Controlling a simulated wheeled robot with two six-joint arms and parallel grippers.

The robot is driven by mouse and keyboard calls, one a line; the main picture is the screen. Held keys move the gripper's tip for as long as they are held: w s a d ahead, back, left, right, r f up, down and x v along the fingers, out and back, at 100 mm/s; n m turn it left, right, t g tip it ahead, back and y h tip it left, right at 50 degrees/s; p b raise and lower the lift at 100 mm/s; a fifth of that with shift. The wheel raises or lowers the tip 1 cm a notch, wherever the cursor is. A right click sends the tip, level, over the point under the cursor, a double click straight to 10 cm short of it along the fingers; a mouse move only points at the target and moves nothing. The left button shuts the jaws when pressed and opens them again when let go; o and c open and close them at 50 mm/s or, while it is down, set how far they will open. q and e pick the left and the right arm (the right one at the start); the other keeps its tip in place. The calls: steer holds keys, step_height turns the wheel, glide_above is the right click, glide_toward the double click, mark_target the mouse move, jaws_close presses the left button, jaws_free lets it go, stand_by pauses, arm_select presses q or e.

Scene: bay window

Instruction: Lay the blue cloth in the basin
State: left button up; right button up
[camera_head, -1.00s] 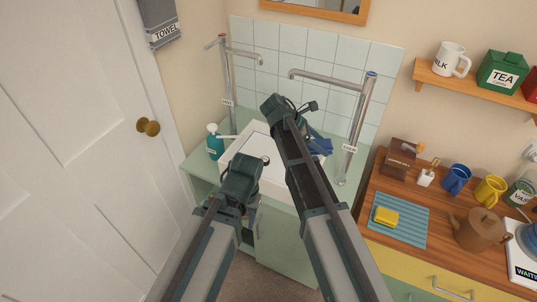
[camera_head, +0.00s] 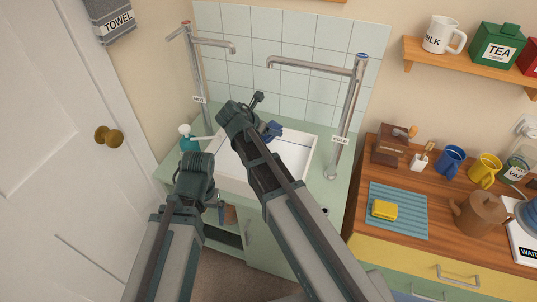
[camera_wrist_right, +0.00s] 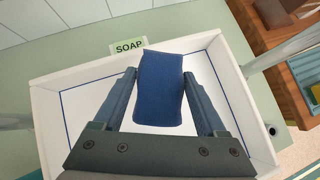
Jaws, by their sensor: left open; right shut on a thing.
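The white rectangular basin (camera_head: 307,158) is set in the pale green counter below two taps. The blue cloth (camera_head: 273,130) shows behind my right arm, over the back part of the basin. In the right wrist view the cloth (camera_wrist_right: 158,100) hangs between the fingers of my right gripper (camera_wrist_right: 160,80), which is shut on it, above the white basin floor. The cloth's height above the floor is hard to tell. My left gripper (camera_head: 220,205) is open and empty, low in front of the basin's left side; its fingers are mostly hidden.
On the right, a wooden worktop holds a yellow sponge (camera_head: 384,209) on a blue mat (camera_head: 410,225), mugs and a teapot.

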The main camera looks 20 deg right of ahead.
steer(key=shift+f+b, duration=5)
steer(key=shift+f, duration=0.05)
steer(key=shift+f, duration=0.2)
steer(key=o, duration=1.3)
steer(key=shift+r, duration=0.1)
steer(key=shift+r, duration=0.1)
